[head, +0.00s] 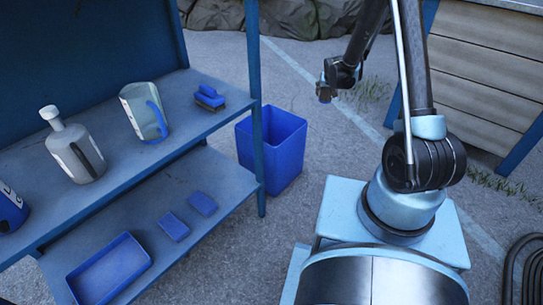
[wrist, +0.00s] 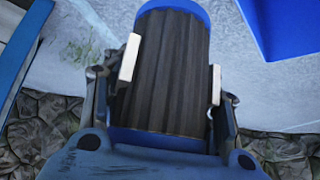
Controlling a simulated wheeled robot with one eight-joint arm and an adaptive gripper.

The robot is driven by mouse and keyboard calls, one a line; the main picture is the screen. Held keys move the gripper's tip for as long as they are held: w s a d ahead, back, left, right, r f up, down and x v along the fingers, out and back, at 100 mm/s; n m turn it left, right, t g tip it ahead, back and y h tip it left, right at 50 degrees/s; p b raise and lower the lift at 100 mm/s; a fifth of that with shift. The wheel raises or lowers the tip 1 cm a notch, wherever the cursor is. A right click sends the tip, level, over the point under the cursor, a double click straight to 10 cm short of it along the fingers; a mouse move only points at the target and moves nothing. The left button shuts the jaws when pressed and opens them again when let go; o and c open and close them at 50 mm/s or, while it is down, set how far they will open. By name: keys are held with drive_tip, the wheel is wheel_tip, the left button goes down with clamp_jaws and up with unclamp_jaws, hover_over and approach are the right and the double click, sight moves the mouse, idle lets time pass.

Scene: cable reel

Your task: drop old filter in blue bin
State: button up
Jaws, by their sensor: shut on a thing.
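The old filter (wrist: 168,75) is a dark pleated cylinder with blue end caps. In the wrist view it sits between the two pale finger pads of my gripper (wrist: 171,80), which is shut on it. The blue bin (head: 272,150) stands on the ground beside the shelf in the head view, and its top is open. Part of the bin also shows at the upper right of the wrist view (wrist: 285,25), apart from the filter. In the head view my gripper (head: 327,92) is small, to the right of and beyond the bin; the filter is hard to make out there.
A blue two-tier shelf (head: 232,180) on the left holds a grey bottle (head: 76,150), a clear jug (head: 143,112), a brush (head: 209,97), blue sponges (head: 173,226) and a blue tray (head: 110,270). A wooden-slatted structure (head: 480,75) stands right. Rocks (head: 285,18) line the back. A dark hose lies lower right.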

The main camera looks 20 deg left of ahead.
drive_tip(key=s+a+f+n, duration=0.1)
drive_tip(key=s+a+f, duration=0.15)
drive_tip(key=a, duration=0.55)
drive_tip(key=s+a+f+y, duration=0.1)
drive_tip(key=s+a+f, duration=0.15)
drive_tip(key=a, duration=0.65)
drive_tip(key=s+a+f+n, duration=0.1)
drive_tip(key=s+a+f, duration=0.15)
drive_tip(key=a, duration=0.55)
wheel_tip(320, 180, down, 6)
drive_tip(key=shift+w, duration=0.15)
drive_tip(key=o, duration=1.5)
drive_tip(key=v, duration=1.1)
drive_tip(key=shift+d+r, duration=0.25)
drive_tip(key=shift+r, duration=0.05)
